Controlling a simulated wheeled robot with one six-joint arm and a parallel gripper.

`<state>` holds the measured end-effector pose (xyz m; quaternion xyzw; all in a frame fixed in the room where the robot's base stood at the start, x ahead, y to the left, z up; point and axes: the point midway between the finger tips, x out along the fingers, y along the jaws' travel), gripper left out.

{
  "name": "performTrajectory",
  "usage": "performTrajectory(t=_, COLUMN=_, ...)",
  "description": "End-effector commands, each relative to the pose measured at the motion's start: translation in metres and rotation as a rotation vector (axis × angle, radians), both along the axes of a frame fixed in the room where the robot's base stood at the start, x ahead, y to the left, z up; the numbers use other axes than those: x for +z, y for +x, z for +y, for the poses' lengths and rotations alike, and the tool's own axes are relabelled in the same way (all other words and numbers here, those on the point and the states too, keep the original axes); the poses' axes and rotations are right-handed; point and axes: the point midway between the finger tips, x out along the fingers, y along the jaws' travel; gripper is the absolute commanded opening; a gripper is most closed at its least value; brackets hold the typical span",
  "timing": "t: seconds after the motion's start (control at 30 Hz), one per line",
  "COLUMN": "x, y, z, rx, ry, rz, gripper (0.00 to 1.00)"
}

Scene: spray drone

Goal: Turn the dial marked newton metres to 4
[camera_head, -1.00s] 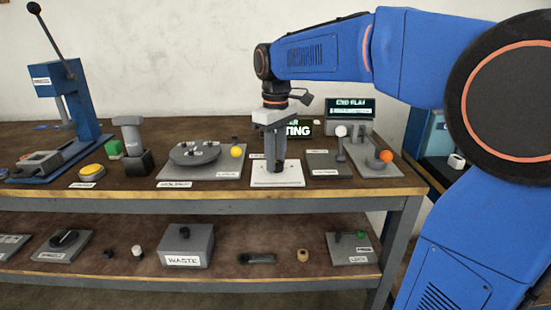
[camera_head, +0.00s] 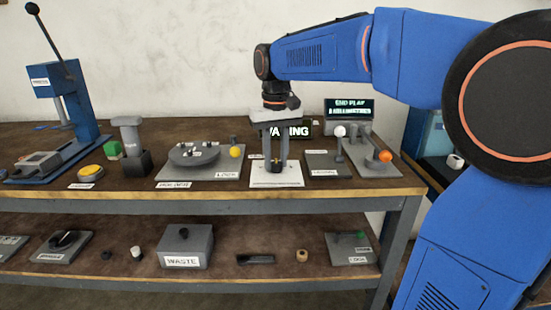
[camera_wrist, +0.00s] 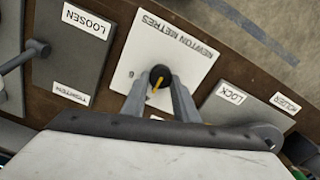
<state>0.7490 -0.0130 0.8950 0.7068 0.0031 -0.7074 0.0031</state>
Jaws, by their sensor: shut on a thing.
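The dial marked NEWTON METRES is a white plate (camera_wrist: 195,38) with a black knob (camera_wrist: 160,74) that has a yellow pointer line. In the head view its plate (camera_head: 290,181) lies near the front edge of the upper bench. My gripper (camera_wrist: 158,86) points down at the dial with its two fingers on either side of the knob, shut on it. It also shows over the plate in the head view (camera_head: 275,166). The hand hides part of the plate.
A grey LOOSEN/TIGHTEN plate (camera_wrist: 83,38) with a lever and a grey LOCK plate (camera_wrist: 228,108) flank the dial. Behind stand a dark sign (camera_head: 300,128) and a display (camera_head: 349,108). A round grey turntable (camera_head: 194,154) lies to the left.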

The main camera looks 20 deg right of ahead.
Motion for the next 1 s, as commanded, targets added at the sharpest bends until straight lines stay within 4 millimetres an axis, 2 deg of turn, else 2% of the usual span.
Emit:
performTrajectory(t=0.4, x=0.001, y=0.001, z=0.000, rx=-0.005, ry=0.000, rz=-0.004, gripper=0.04)
performTrajectory(t=0.43, x=0.001, y=0.001, z=0.000, rx=-0.005, ry=0.000, rz=-0.004, gripper=0.34)
performTrajectory(t=0.5, x=0.001, y=0.001, z=0.000, rx=-0.005, ry=0.000, rz=-0.003, gripper=0.45)
performTrajectory(t=0.83, x=0.002, y=0.000, z=0.000, rx=-0.005, ry=0.000, rz=-0.002, gripper=0.45)
performTrajectory(t=1.0, x=0.019, y=0.001, z=0.000, rx=-0.005, ry=0.000, rz=-0.003, gripper=0.45)
